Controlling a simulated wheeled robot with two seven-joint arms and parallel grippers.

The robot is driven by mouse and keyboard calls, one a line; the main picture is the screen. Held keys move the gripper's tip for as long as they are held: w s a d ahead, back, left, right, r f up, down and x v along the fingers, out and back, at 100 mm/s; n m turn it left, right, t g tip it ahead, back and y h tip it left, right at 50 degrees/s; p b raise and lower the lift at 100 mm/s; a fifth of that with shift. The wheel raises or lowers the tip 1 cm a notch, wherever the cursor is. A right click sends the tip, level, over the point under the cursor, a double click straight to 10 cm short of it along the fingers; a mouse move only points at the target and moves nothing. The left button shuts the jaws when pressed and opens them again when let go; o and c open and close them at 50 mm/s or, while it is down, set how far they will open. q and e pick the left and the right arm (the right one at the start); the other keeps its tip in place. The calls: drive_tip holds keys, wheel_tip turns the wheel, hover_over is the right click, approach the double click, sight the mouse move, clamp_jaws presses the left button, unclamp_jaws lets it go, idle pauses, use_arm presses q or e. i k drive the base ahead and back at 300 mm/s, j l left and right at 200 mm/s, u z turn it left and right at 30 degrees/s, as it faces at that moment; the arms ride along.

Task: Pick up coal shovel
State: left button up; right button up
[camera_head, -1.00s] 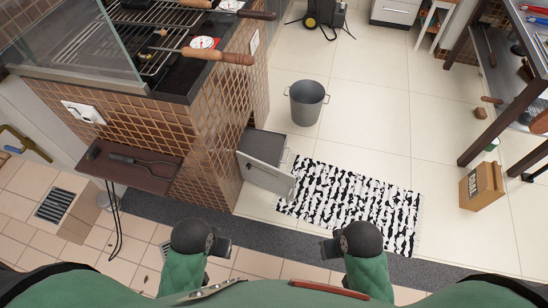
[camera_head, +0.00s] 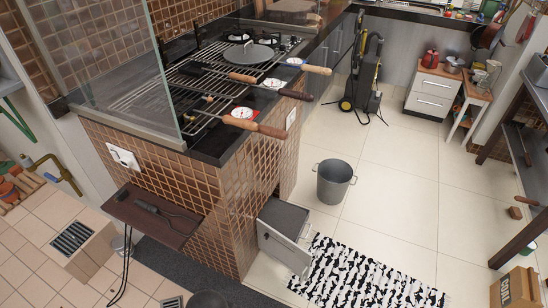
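I cannot clearly make out a coal shovel. A dark tool with a handle (camera_head: 150,208) lies on the small brown wall shelf (camera_head: 126,213) at the left; its exact kind is too small to tell. At the right edge, an object with a wooden handle (camera_head: 526,200) shows by the dark table, partly cut off by the frame. Neither of my grippers is in view; only a dark rounded part of my own arm shows at the bottom edge.
The tiled grill counter (camera_head: 200,180) carries grates with wooden handles. A grey bucket (camera_head: 334,182) and an open box with a tilted door (camera_head: 284,250) stand beside it. A black-and-white rug (camera_head: 365,277) and a cardboard box (camera_head: 515,290) are lower right.

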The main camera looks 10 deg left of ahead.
sight(194, 68)
drive_tip(key=u, duration=0.75)
drive_tip(key=i+l+u, duration=0.1)
drive_tip(key=l+u, duration=0.3)
drive_tip(key=i+l+u, duration=0.1)
drive_tip(key=u, duration=0.35)
drive_tip(key=l+u, duration=0.7)
drive_tip(key=u, duration=0.15)
